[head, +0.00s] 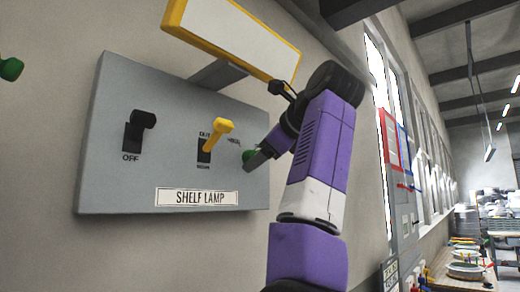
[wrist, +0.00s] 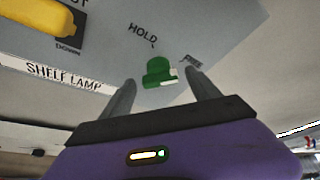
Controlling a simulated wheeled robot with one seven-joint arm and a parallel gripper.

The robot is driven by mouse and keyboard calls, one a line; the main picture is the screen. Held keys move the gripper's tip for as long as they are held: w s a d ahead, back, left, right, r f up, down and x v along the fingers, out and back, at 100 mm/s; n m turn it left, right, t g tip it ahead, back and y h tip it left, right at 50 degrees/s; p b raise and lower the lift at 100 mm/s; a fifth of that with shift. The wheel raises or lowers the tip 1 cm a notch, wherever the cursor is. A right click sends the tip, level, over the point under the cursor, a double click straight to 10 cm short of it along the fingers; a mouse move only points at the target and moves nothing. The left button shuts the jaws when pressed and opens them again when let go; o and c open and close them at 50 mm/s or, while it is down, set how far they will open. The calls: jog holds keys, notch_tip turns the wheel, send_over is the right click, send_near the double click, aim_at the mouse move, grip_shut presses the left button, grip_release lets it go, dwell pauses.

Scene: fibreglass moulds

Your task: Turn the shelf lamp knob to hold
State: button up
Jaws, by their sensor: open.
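The grey shelf lamp panel (head: 100,170) is on the wall and carries a "SHELF LAMP" label (head: 196,197). A green knob (wrist: 158,73) sits on its right side, with "HOLD" printed at its upper left and "FREE" at its upper right in the wrist view. In the head view the green knob (head: 248,155) is partly hidden by my gripper (head: 251,163). In the wrist view my gripper (wrist: 160,84) is open, its two fingers on either side of the knob with gaps showing. The knob's exact pointing is hard to tell.
A yellow lever (head: 218,132) and a black lever (head: 140,125) marked OFF stand out from the panel left of the knob. A yellow-framed white board (head: 235,38) juts out above. Windows and a work table (head: 460,280) are at the right.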

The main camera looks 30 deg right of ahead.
jog(key=shift+w+f, duration=0.1)
jog(key=shift+w, duration=0.2)
jog(key=c, duration=1.4)
jog(key=shift+o, duration=0.2)
